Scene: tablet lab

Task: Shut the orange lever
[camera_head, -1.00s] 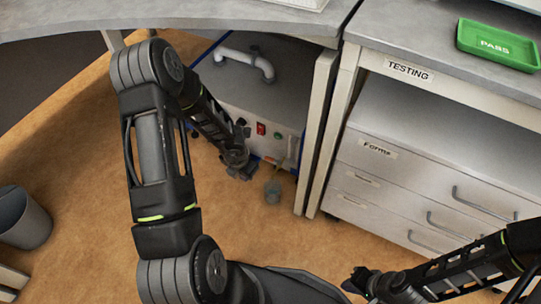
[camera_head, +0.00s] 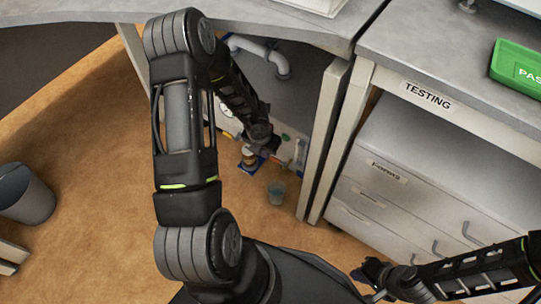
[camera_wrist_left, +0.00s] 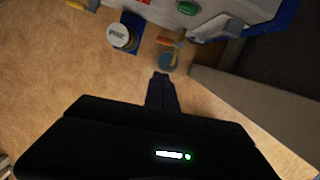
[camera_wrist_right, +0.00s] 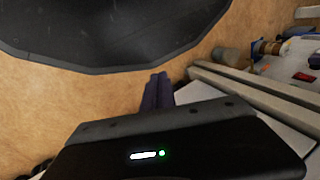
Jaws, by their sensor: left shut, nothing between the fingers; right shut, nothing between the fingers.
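A small orange lever (camera_wrist_left: 170,42) sticks out at the bottom of the machine front, above a clear cup (camera_wrist_left: 167,60) in the left wrist view. In the head view the lever is tiny and beside my left gripper (camera_head: 268,150). My left gripper, also in the left wrist view (camera_wrist_left: 162,77), is shut and empty, with its tips pointing towards the cup and lever; I see no contact with the lever. My right gripper (camera_head: 367,275) is shut and empty, low in front of the drawers, away from the lever.
The machine has a grey pipe (camera_head: 262,55) and a green button (camera_wrist_left: 187,8). A lidded jar (camera_wrist_left: 120,35) stands on a blue pad left of the cup. A cabinet panel (camera_head: 325,140) closes the right side. A grey bin (camera_head: 25,195) stands far left.

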